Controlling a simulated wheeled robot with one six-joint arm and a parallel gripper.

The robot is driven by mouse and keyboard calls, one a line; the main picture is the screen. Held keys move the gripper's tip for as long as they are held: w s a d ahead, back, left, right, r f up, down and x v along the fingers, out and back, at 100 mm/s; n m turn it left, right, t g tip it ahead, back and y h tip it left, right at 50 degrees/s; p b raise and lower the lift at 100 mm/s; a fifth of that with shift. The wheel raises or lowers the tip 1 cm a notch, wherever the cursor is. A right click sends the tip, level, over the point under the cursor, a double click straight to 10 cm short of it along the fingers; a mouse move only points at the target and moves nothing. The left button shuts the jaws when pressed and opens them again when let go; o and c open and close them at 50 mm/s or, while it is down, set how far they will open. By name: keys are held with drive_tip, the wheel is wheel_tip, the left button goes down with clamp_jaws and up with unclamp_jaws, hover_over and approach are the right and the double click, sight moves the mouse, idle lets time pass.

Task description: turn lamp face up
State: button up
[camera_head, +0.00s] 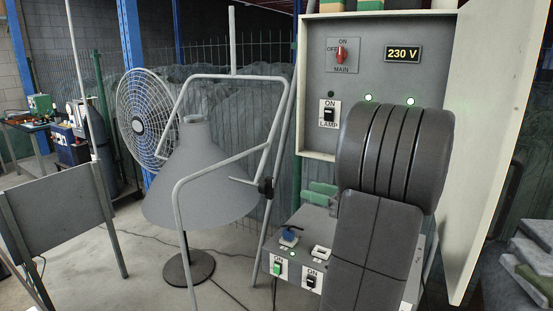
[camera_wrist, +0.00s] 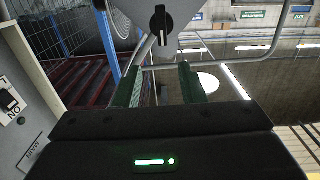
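The lamp (camera_head: 200,175) is a large grey cone-shaped shade in a bent tube frame (camera_head: 178,215). Its narrow end is up and its wide mouth faces down. A black knob (camera_head: 266,186) sits on the right side of the frame. In the wrist view a black knob (camera_wrist: 160,24) with a pale mark is ahead of my gripper (camera_wrist: 161,70). Its two green fingers are apart, with nothing held between them; the knob appears beyond the tips. In the head view my arm hides the gripper.
A white electrical cabinet (camera_head: 388,28) with an open door (camera_head: 495,130) stands at the right. Its MAIN switch (camera_head: 341,54) is red and its LAMP switch (camera_head: 329,113) is black. A lower control box (camera_head: 310,225) is partly behind my arm. A fan (camera_head: 145,115) stands behind the lamp.

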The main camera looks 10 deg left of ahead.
sight(273, 180)
drive_tip(key=p+x, duration=0.1)
drive_tip(key=x, duration=0.6)
drive_tip(key=p+x, duration=0.1)
drive_tip(key=x, duration=0.5)
drive_tip(key=shift+a+r+p, duration=0.2)
drive_tip(key=shift+a+p, duration=0.2)
drive_tip(key=shift+a, duration=0.05)
clamp_jaws()
